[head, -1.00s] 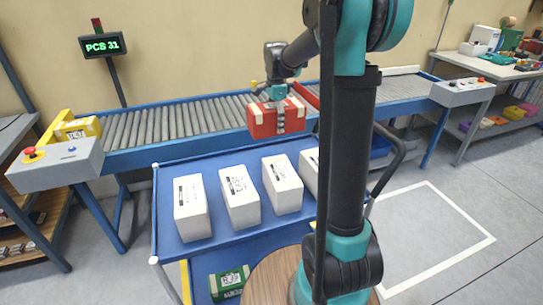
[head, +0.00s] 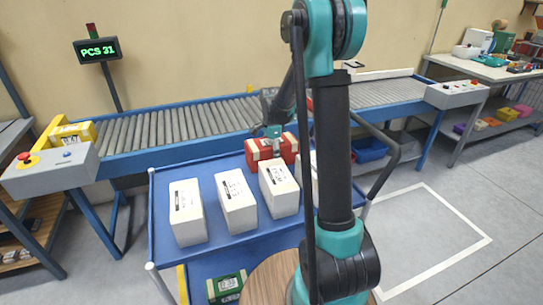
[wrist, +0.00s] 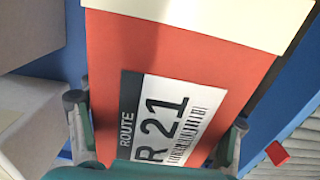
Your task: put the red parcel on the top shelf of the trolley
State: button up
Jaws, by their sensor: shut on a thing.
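The red parcel (head: 284,146) has pale ends and a white label reading "ROUTE R 21", clear in the wrist view (wrist: 180,62). My gripper (head: 271,134) is shut on it from above, with one finger on each side of the parcel in the wrist view (wrist: 158,122). The parcel is at the far edge of the trolley's blue top shelf (head: 165,247), behind the white boxes. I cannot tell whether it touches the shelf. Its lower part is hidden by a white box.
Several white boxes (head: 236,203) stand in a row on the top shelf; my arm partly hides the right end. A green parcel (head: 226,286) lies on the lower shelf. The roller conveyor (head: 180,127) runs just behind the trolley. The shelf's far left strip is bare.

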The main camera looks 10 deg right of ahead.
jog(key=o, duration=1.7)
jog(key=shift+f, duration=0.1)
jog(key=shift+c, duration=0.2)
notch_tip(320, 180, up, 12)
jog(key=shift+r, duration=0.15)
